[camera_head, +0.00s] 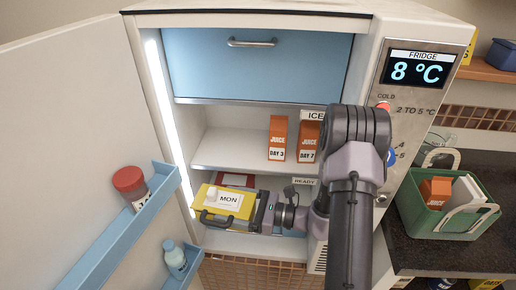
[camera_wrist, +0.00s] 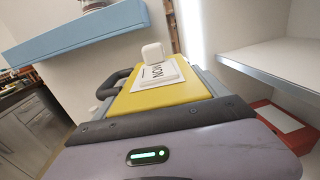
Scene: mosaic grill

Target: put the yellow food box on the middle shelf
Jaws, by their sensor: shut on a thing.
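The yellow food box (camera_head: 229,198) has a white MON label and a small white piece on top. My gripper (camera_head: 234,221) is shut on it and holds it at the front of the lower compartment of the open fridge. The box also shows in the wrist view (camera_wrist: 150,100), beyond the dark jaw edge of my gripper. The middle shelf (camera_head: 232,150) is white and lies above and behind the box. Two orange juice cartons stand on its right half, DAY 3 (camera_head: 278,138) and DAY 7 (camera_head: 308,141). Its left half is bare.
A red box (camera_head: 236,180) sits in the lower compartment, partly hidden behind the yellow box. The blue drawer (camera_head: 258,65) above is shut. The open door at left carries blue racks (camera_head: 120,228) with a red-lidded jar (camera_head: 131,187) and a bottle (camera_head: 175,258).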

